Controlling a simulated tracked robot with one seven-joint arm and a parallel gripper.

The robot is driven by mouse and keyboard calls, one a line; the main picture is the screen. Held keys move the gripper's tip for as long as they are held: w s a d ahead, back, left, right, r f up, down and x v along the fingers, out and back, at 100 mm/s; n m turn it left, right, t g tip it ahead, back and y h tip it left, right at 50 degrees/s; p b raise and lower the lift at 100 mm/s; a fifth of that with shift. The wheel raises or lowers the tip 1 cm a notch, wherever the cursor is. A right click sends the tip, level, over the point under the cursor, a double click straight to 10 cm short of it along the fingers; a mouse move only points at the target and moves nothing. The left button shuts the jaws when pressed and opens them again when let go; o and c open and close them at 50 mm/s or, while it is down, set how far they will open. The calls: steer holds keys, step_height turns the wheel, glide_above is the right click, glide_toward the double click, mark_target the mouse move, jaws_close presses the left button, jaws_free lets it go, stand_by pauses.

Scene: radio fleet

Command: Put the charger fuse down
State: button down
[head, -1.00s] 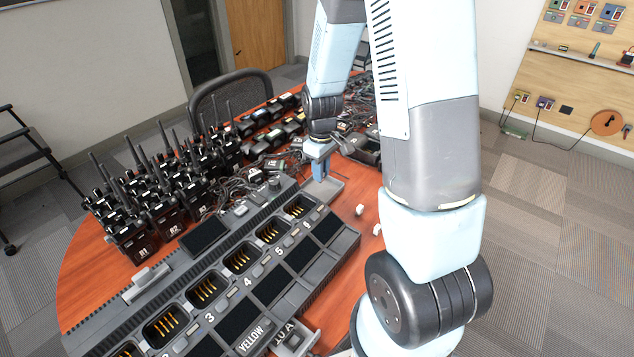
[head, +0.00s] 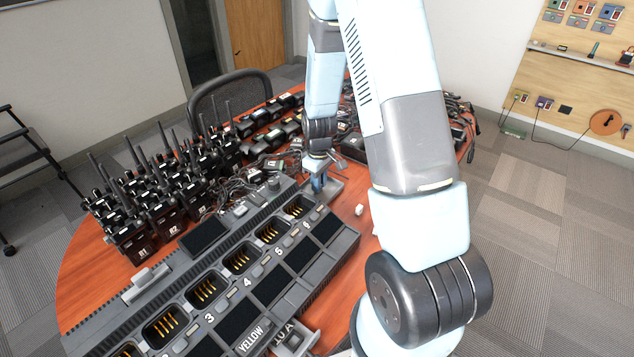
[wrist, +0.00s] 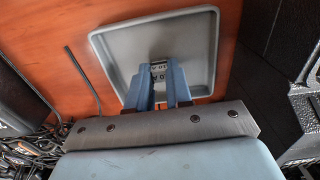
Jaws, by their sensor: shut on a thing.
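The charger fuse (wrist: 159,71) is a small light piece with dark print between the fingertips of my gripper (wrist: 159,82) in the wrist view. My gripper has blue fingers and is shut on the fuse. It is over a shallow grey tray (wrist: 199,40) with a raised rim. I cannot tell whether the fuse touches the tray floor. In the head view my gripper (head: 318,184) is at the far end of the charger, beside the tray (head: 333,190); the fuse is hidden there.
The multi-bay charger (head: 230,280) lies along the table next to the tray. Radios with antennas (head: 165,200) stand at the left, and tangled cables (head: 235,190) lie near my gripper. A small white piece (head: 360,210) lies on bare wood at the right.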

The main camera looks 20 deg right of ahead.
steer(key=c, duration=1)
jaws_free()
steer(key=shift+c, duration=0.2)
steer(key=s+r+m+t, duration=0.1)
steer(key=s+r, duration=0.2)
steer(key=r, duration=0.7)
steer(key=s+r+m+t, duration=0.1)
steer(key=s+r, duration=0.2)
steer(key=r, duration=0.7)
steer(key=s+r+m+t, duration=0.1)
steer(key=s+r, duration=0.3)
steer(key=r, duration=0.6)
steer(key=s+r+m+t, duration=0.1)
steer(key=s+r+m, duration=0.1)
steer(key=s+r, duration=0.2)
steer(key=s+r+m+t, duration=0.1)
steer(key=s+r, duration=0.3)
steer(key=s, duration=0.6)
steer(key=shift+s+a+r+m+t, duration=0.3)
steer(key=shift+s+r+m, duration=0.1)
steer(key=shift+m, duration=0.1)
